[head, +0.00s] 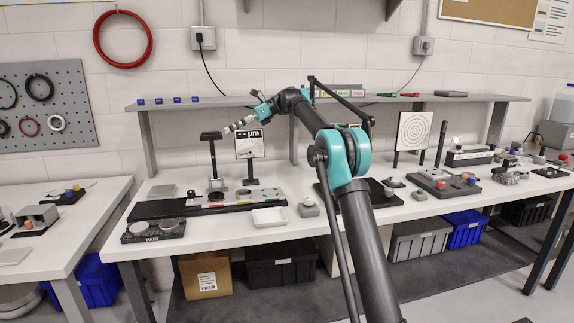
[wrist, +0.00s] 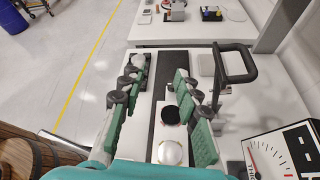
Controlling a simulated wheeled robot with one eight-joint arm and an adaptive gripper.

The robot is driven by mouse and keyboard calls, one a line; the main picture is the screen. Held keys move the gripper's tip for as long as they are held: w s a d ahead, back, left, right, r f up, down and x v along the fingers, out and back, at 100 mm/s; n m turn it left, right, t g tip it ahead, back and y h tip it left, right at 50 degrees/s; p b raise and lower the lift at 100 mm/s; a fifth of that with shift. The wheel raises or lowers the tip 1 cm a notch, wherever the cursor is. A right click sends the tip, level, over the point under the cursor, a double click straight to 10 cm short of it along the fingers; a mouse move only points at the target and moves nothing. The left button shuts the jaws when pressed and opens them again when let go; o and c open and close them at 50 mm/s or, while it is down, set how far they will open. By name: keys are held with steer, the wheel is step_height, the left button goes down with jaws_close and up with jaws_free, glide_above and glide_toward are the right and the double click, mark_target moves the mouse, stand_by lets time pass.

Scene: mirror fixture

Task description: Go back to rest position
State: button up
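My arm reaches up over the workbench (head: 210,240) in the head view, its upper link bent to the left. My gripper (head: 241,125) is raised in the air above the left part of the bench, near a black post fixture (head: 211,150) and a µm dial gauge (head: 250,146). In the wrist view my gripper (wrist: 160,78) has its two green-padded fingers spread apart. No held object shows between them. Below, through the gap, a dark round opening (wrist: 175,113) and a pale round part (wrist: 170,153) are visible.
A shelf (head: 270,101) runs behind the arm. A second table (head: 75,225) is at left. In the wrist view, the dial gauge (wrist: 285,155) is close on the right.

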steer(key=s+d+f+n+t+h, duration=0.35)
steer(key=s+d+f, duration=0.35)
steer(key=d+f, duration=0.25)
steer(key=s+d+f+n+t+h, duration=0.2)
steer(key=s+d+f+n, duration=0.2)
steer(key=s+d+f, duration=0.5)
steer(key=s+d+f+n+t+h, duration=0.1)
steer(key=s+d+f+n+h, duration=0.2)
steer(key=s+d+f, duration=0.7)
steer(key=s+d+f+n+t+h, duration=0.2)
steer(key=s+d+f+n+h, duration=0.2)
steer(key=s, duration=1.3)
steer(key=d+f+n, duration=0.3)
steer(key=d+f, duration=0.3)
steer(key=d, duration=0.1)
steer(key=shift+f, duration=0.15)
